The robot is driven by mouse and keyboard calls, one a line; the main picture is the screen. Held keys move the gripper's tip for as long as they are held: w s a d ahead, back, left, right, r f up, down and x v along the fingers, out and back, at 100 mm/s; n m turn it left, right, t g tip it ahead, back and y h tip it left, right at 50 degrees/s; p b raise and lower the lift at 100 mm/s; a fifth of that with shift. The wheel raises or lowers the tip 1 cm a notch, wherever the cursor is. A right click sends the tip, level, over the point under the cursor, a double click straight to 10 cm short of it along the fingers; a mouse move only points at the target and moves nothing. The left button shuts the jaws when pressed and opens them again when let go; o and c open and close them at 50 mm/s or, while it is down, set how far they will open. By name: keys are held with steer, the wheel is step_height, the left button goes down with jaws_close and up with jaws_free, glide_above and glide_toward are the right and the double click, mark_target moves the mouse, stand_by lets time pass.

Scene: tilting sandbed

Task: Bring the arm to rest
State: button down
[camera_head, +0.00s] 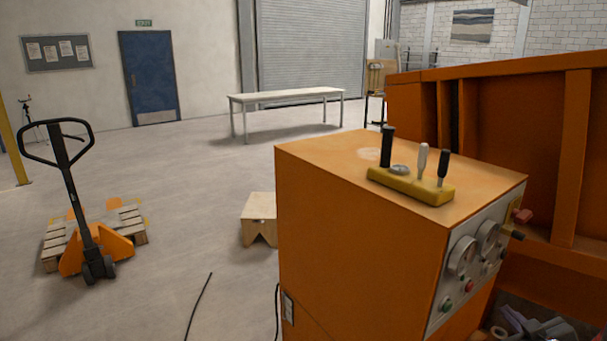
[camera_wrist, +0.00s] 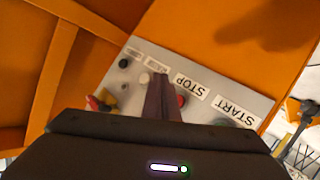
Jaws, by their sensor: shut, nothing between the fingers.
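My gripper (camera_wrist: 161,82) shows in the wrist view with its dark fingers together and nothing between them. It is in front of the grey control panel (camera_wrist: 138,66) of the orange cabinet. The fingers overlap the panel in the picture, just beside the red button (camera_wrist: 182,101) under the STOP label (camera_wrist: 191,87). Whether they touch the panel I cannot tell. The START label (camera_wrist: 236,109) is to the right, and my gripper body hides part of the panel below. In the head view the orange cabinet (camera_head: 350,235) stands in front of me; my arm and gripper do not show there.
A yellow lever block (camera_head: 410,186) sits on the cabinet top. An orange-walled bin (camera_head: 500,120) adjoins on the right, with loose pieces (camera_head: 530,326) low inside. A pallet jack (camera_head: 85,220), wooden stool (camera_head: 260,215) and white table (camera_head: 285,96) stand beyond. The floor between is mostly clear.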

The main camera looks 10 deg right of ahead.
steer(key=s+d+f+m+g+h, duration=0.2)
steer(key=s+d+f+m+g, duration=0.2)
steer(key=s+f+g, duration=0.3)
steer(key=s+a+r+m+g, duration=0.2)
steer(key=s+a, duration=0.2)
steer(key=a, duration=0.1)
steer(key=a+r+n+y, duration=0.1)
steer(key=a+r, duration=0.3)
steer(key=a, duration=0.9)
steer(key=s+a+r+n+y, duration=0.1)
steer(key=a+r+y, duration=0.2)
steer(key=a, duration=1)
steer(key=s+a+r+n+t+y, duration=0.1)
steer(key=a+r+n+y, duration=0.1)
steer(key=a+r, duration=0.5)
steer(key=a, duration=0.6)
